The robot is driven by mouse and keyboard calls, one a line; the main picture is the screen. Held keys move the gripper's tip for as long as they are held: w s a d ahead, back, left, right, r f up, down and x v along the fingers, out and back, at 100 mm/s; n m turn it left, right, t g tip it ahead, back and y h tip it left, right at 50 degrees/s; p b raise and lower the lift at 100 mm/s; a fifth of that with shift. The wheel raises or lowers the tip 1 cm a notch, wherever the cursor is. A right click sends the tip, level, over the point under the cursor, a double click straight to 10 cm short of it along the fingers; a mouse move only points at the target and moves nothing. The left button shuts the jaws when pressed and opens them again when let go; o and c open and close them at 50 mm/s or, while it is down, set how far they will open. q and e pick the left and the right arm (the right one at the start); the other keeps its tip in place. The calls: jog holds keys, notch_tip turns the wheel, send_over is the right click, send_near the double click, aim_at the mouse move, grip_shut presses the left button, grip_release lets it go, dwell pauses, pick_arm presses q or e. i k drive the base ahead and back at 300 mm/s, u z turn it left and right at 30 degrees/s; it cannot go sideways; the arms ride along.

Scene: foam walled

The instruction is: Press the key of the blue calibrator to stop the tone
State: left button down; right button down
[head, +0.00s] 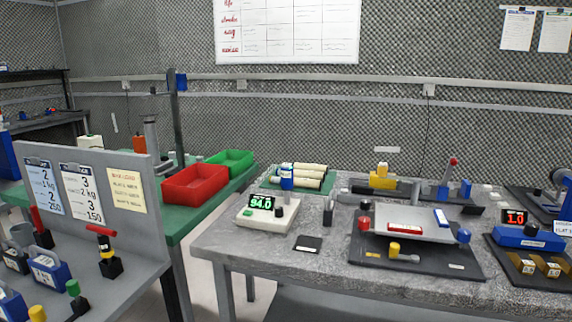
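A beige device (268,213) stands at the left end of the grey speckled table, with a lit display (261,202) reading 94.0 in green. It has a small green key (248,212) on its front left and a dark round part (280,211) on its right. A small upright blue cylinder (287,172) with a white band stands just behind it; I cannot make out a key on it. A blue device (527,237) with a red display (514,216) reading 1.0 stands at the far right. Neither of my grippers is in view.
A dark square pad (308,244) lies right of the beige device. A dark upright post (328,212) stands nearby. A tilted grey plate on a dark base (430,262) fills the table's middle. A red bin (195,184) and a green bin (232,162) stand on the left bench.

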aim_at(287, 173)
jog(key=z, duration=1)
jog(key=i, duration=0.7)
jog(key=u, duration=1.1)
